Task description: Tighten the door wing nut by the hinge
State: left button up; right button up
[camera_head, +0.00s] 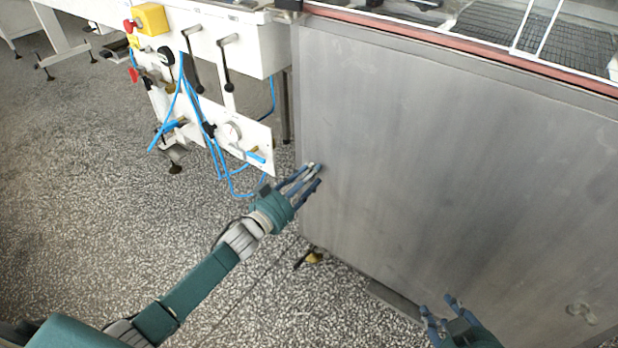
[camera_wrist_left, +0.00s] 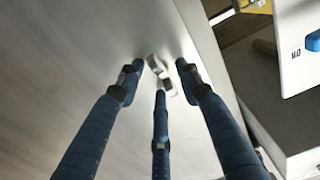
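A small silver wing nut (camera_wrist_left: 158,66) sits on the steel door near its edge in the left wrist view. In the head view, a small light part at the door's left edge is mostly covered by my left fingers. My left gripper (camera_head: 308,178) is at that edge; in the left wrist view (camera_wrist_left: 160,75) its three blue fingers are spread around the nut, with gaps visible. Contact cannot be told. A second wing nut (camera_head: 581,312) shows at the door's lower right. My right gripper (camera_head: 438,304) is open and empty at the bottom, in front of the door.
The large steel door (camera_head: 440,150) fills the right side, below a red-brown rim (camera_head: 470,45). A white machine frame (camera_head: 235,45) with levers, a yellow switch box (camera_head: 150,19) and blue hoses (camera_head: 215,150) stands at left. The speckled floor (camera_head: 70,180) is mostly clear.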

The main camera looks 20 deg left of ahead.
pick_arm(q)
grip_shut()
